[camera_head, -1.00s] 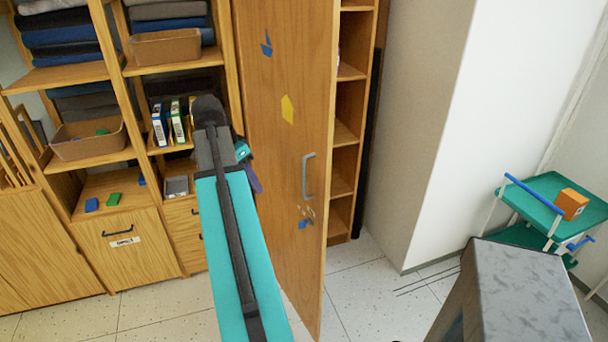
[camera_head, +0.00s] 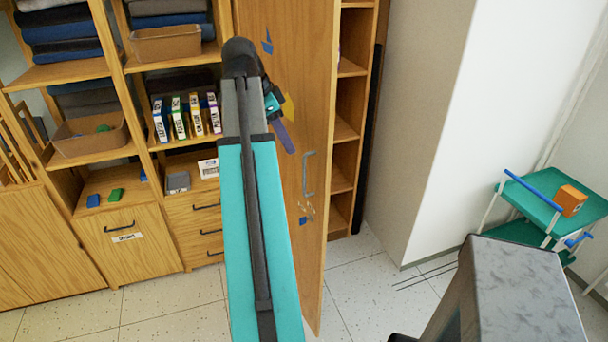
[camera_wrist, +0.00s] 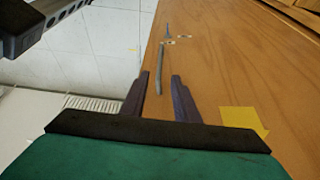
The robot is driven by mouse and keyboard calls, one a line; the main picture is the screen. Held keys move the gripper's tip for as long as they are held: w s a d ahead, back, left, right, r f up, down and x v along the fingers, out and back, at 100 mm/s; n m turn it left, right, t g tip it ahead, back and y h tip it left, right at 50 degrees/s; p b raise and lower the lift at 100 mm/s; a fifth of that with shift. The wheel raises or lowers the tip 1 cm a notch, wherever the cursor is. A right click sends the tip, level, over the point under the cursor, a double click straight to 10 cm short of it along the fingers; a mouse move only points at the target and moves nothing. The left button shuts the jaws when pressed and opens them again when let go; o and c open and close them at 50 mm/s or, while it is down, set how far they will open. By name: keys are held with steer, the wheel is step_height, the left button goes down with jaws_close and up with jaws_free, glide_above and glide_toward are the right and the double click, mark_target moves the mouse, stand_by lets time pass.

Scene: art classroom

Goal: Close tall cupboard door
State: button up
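The tall cupboard door (camera_head: 309,260) is wooden and stands open, with the cupboard's shelves (camera_head: 347,130) showing to its right in the head view. A grey bar handle (camera_head: 308,174) is on the door's face; it also shows in the wrist view (camera_wrist: 161,70). My gripper (camera_head: 288,138) is close to the door's face, above and left of the handle in the head view. In the wrist view, its two dark fingers (camera_wrist: 160,78) are apart with nothing between them, and the handle lies beyond them. Contact between gripper and door cannot be told.
An open shelf unit (camera_head: 130,68) with folders, boxes and cloth stands left of the door. A yellow patch (camera_wrist: 243,119) is on the door. A green trolley (camera_head: 535,205) with an orange box (camera_head: 571,200) stands at the right. Pale floor (camera_head: 165,318) is clear below.

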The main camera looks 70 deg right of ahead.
steer(key=shift+f, duration=0.15)
steer(key=p, duration=0.3)
glide_above(304, 193)
steer(key=shift+w+d+f, duration=0.1)
steer(key=shift+d+f, duration=0.05)
steer(key=shift+f, duration=2.95)
steer(key=shift+d+f, duration=0.1)
steer(key=shift+f, duration=3)
jaws_close()
